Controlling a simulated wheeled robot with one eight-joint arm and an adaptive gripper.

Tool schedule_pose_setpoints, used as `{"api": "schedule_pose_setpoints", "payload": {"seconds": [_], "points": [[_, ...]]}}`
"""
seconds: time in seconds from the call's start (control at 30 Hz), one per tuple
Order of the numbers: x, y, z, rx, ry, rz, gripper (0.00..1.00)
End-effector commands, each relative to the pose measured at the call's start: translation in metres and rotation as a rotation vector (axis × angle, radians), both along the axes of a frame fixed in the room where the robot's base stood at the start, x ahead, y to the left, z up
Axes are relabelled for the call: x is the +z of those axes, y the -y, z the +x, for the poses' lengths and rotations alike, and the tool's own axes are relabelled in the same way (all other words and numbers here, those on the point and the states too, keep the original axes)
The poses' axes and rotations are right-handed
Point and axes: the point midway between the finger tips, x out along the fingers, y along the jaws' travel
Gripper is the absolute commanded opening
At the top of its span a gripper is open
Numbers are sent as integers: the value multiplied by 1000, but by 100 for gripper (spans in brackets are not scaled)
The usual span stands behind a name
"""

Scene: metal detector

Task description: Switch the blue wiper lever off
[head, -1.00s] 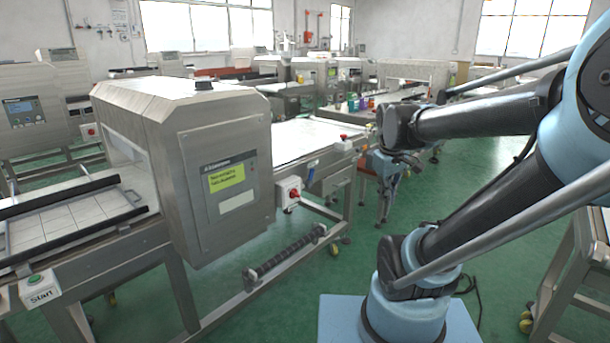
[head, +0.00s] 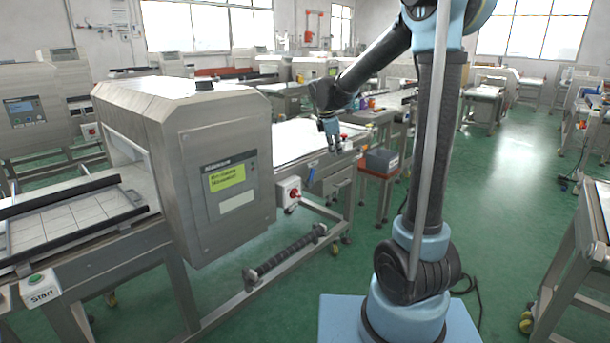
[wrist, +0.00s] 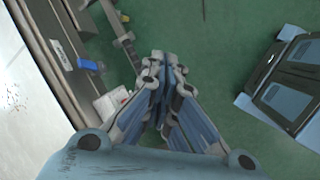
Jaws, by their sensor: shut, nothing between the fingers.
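A small blue lever (head: 312,172) is on the side of the metal detector's conveyor frame, right of the red-and-white switch box (head: 289,191). In the wrist view the blue lever (wrist: 89,66) lies at the upper left, along the conveyor's edge. Its exact on or off position is too small to tell. My gripper (head: 334,146) hangs pointing down beside the conveyor's far end. In the wrist view my gripper (wrist: 165,57) is shut and empty, over the floor to the right of the lever and apart from it.
The metal detector housing (head: 215,165) stands left of the conveyor. A green start button (head: 37,281) is at the lower left.

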Motion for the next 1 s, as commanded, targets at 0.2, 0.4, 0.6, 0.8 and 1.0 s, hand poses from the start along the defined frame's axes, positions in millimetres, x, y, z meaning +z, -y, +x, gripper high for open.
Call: {"api": "schedule_pose_setpoints", "payload": {"seconds": [0.2,0.4,0.6,0.8,1.0], "points": [[-21,-56,54,248,-29,-98,0],[-48,-107,93,460,-58,-188,0],[-69,-142,115,602,-79,-251,0],[-77,-154,122,653,-87,-276,0],[-77,-154,123,655,-87,-276,0]]}}
